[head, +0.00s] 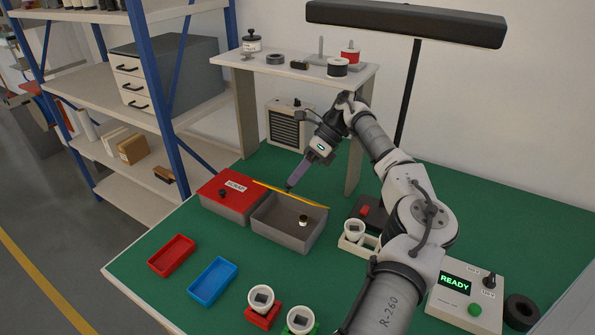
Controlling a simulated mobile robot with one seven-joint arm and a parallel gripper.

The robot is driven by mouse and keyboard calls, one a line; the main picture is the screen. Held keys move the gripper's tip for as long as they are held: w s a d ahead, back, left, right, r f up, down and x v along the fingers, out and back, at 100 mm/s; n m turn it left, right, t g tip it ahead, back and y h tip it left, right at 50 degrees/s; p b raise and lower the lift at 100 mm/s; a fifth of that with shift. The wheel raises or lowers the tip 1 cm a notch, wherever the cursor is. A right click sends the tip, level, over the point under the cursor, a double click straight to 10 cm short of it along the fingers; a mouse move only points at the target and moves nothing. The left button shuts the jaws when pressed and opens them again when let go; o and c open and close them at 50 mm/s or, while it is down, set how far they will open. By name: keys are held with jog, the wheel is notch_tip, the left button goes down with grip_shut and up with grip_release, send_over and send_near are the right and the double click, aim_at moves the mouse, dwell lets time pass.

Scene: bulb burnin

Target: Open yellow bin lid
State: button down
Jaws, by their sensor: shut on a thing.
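The yellow lid (312,203) is raised at the back of the open grey bin (280,238); it shows almost edge-on as a thin yellow strip. The bin's inside is exposed, and a small dark round object (303,219) shows within it. My gripper (289,187) reaches down from the upper right to the lid's upper edge. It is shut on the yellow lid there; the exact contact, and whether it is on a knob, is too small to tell.
A red-lidded bin (229,199) stands shut directly left. A red tray (172,256) and blue tray (212,282) lie in front. Bulbs in red (262,311) and green holders stand at the front. A cream rack (357,240) is right, near my arm. A raised shelf (300,69) stands behind.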

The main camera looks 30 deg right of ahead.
jog(key=shift+d+f, duration=0.15)
jog(key=shift+f, duration=0.4)
jog(key=c, duration=1.8)
grip_release()
jog(key=shift+o, duration=1.2)
jog(key=shift+w+f, duration=0.2)
jog(key=shift+o, duration=1.3)
jog(key=shift+d+r, duration=0.1)
jog(key=shift+r, duration=0.05)
